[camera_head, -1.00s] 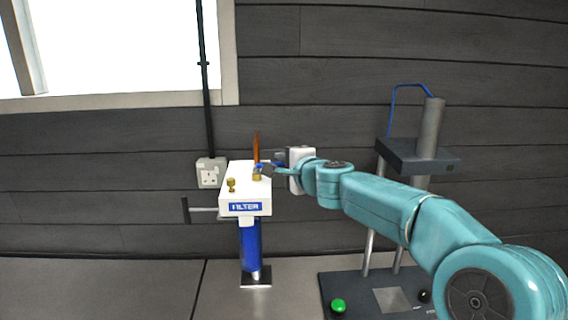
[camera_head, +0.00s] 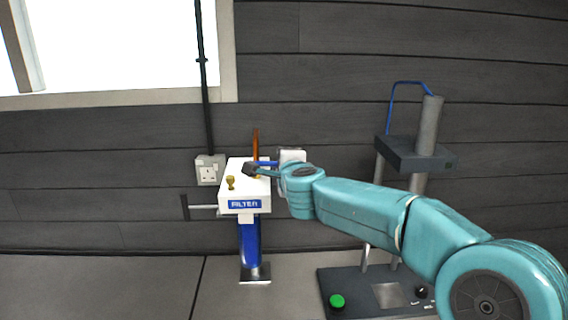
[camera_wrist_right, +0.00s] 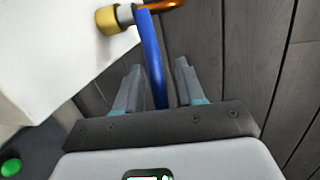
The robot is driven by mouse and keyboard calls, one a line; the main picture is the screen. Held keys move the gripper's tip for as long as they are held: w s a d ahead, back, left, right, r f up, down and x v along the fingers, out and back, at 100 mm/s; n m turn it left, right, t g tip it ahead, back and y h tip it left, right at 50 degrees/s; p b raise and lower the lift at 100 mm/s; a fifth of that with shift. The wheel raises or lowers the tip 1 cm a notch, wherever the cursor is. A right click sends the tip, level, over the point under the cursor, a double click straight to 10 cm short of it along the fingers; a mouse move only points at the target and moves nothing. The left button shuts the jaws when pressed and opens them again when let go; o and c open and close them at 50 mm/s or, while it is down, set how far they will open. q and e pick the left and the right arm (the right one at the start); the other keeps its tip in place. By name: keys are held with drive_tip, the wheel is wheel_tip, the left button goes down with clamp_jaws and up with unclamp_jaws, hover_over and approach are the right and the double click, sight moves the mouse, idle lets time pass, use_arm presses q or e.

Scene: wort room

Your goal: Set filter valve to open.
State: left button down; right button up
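The filter unit is a white box (camera_head: 241,190) with a blue FILTER label, on a blue cylinder (camera_head: 250,243). Its valve has a blue lever (camera_head: 268,163) at the back right of the box top, near an upright copper pipe (camera_head: 255,143). My right gripper (camera_head: 253,169) is over that corner and hides part of the valve. In the right wrist view the blue lever (camera_wrist_right: 152,55) runs from a brass fitting (camera_wrist_right: 108,19) down between the fingers of my right gripper (camera_wrist_right: 157,75). The fingers are apart, with a gap on the right of the lever. My left gripper is not in view.
A wall socket (camera_head: 209,170) is behind the filter on the left. A dark stand (camera_head: 417,154) with a green button (camera_head: 337,301) is on the right. The left counter (camera_head: 95,285) is clear.

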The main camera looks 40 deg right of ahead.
drive_tip(key=v, duration=1.6)
drive_tip(key=shift+s, duration=0.15)
